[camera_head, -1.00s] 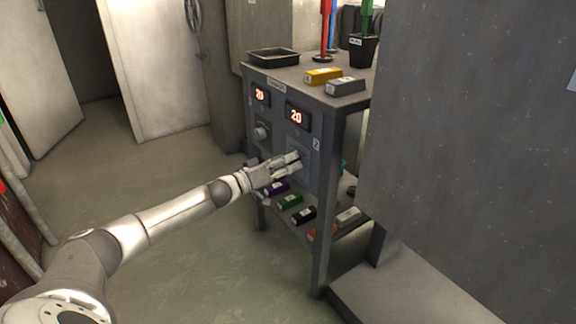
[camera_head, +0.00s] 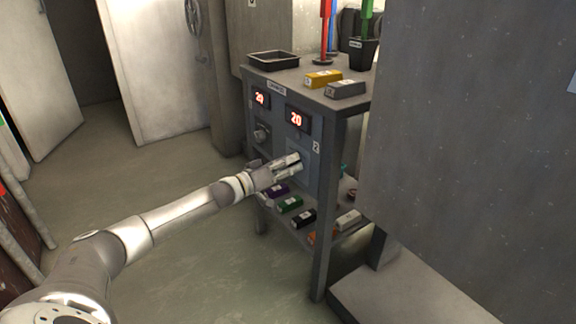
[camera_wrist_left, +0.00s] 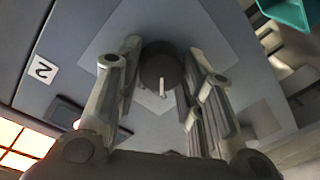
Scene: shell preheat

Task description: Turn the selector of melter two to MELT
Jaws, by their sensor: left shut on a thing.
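Melter two's front panel (camera_head: 313,178) is on the right of the grey bench, under a red display (camera_head: 297,119) reading 20 and beside a "2" label (camera_head: 316,147). The label also shows in the left wrist view (camera_wrist_left: 42,69). My left gripper (camera_head: 297,164) is at this panel and hides the selector in the head view. In the left wrist view its fingers (camera_wrist_left: 164,52) are shut around the dark round selector knob (camera_wrist_left: 158,66). A white pointer line on the knob points toward the bottom of that view. Its position names cannot be read. My right gripper is not in view.
Another knob (camera_head: 261,134) sits under the left display (camera_head: 260,98). Yellow and grey blocks (camera_head: 323,79) and a black tray (camera_head: 273,60) stand on top. Several coloured blocks lie on the lower shelf (camera_head: 330,240). A large grey wall (camera_head: 470,150) fills the right.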

